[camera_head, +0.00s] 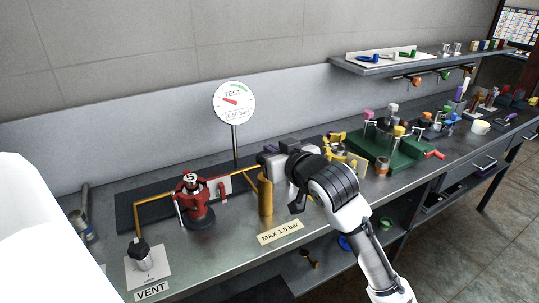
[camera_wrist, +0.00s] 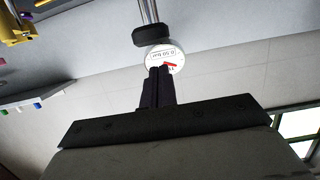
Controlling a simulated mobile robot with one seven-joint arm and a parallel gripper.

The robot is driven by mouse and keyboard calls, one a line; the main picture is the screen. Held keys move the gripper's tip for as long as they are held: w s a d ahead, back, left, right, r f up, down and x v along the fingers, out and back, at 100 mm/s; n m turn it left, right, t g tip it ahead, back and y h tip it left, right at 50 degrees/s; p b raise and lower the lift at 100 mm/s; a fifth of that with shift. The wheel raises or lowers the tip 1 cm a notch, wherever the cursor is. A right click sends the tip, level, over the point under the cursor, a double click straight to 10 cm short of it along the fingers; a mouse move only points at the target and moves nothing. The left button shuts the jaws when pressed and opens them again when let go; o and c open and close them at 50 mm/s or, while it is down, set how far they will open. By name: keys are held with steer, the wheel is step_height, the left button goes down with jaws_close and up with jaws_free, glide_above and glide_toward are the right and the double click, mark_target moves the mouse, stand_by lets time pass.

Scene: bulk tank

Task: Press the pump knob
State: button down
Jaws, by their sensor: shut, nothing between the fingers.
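A brass upright cylinder (camera_head: 265,196), which looks like the pump body, stands on the bench behind the "MAX 1.5 bar" label (camera_head: 280,233). My gripper (camera_head: 268,163) is at the top of this cylinder and covers it, so I cannot see a pump knob there or tell whether I touch it. In the wrist view my gripper (camera_wrist: 159,72) is shut and empty, its fingers together. The round TEST gauge (camera_head: 235,103) stands on a post behind; its red needle is at the lower side and its display appears to read 0.10 bar. The gauge also shows in the wrist view (camera_wrist: 165,57).
A red valve-like device (camera_head: 193,203) marked 5 stands left of the cylinder, joined by brass pipe. A black VENT knob (camera_head: 139,251) is at the front left. A green base (camera_head: 385,153) with several parts is to the right. A shelf (camera_head: 400,64) hangs above.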

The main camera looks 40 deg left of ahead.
steer(key=b+v, duration=0.1)
steer(key=v, duration=0.6)
steer(key=shift+d, duration=0.4)
steer(key=shift+f, duration=0.15)
stand_by(0.7)
steer(key=shift+r+b, duration=1)
steer(key=shift+r, duration=0.65)
